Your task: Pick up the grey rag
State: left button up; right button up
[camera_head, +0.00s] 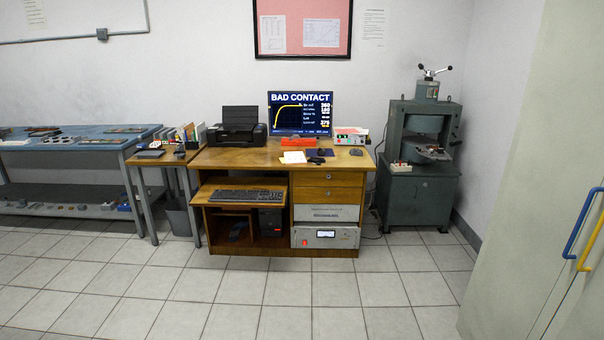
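I cannot make out a grey rag for certain in the head view; at this distance the small items are too small to tell apart. Small objects lie on the blue workbench (75,146) at the left, on its lower shelf (60,201), on the wooden desk (230,157) in the middle and in the opening of the green machine (425,112) at the right. Neither of my grippers is in view.
A monitor (300,113) reading "BAD CONTACT" and a black printer (238,127) stand on the desk. A small side table (160,160) and a grey bin (178,217) stand left of it. A pale cabinet (540,200) fills the right edge. The tiled floor (230,305) in front is clear.

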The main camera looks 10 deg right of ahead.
aim_at(354, 152)
jog(key=i+z, duration=0.2)
jog(key=i, duration=0.6)
jog(key=i+z, duration=0.15)
jog(key=i, duration=0.6)
jog(key=i+j+z, duration=0.2)
jog(key=i, duration=0.6)
jog(key=i+l+z, duration=0.15)
jog(key=i+z, duration=0.2)
jog(key=i, duration=0.2)
jog(key=i+z, duration=0.4)
jog(key=i, duration=0.15)
jog(key=i+j+z, duration=0.15)
jog(key=i+z, duration=0.2)
jog(key=i, duration=0.2)
jog(key=i+z, duration=0.2)
jog(key=i, duration=0.5)
jog(key=i+z, duration=0.2)
jog(key=i, duration=0.5)
jog(key=i+j+z, duration=0.2)
jog(key=i, duration=0.45)
jog(key=i+l+u, duration=0.1)
jog(key=i+u, duration=0.15)
jog(key=u, duration=0.2)
jog(key=i+l+u, duration=0.2)
jog(key=u, duration=0.25)
jog(key=i+l+u, duration=0.25)
jog(key=u, duration=0.2)
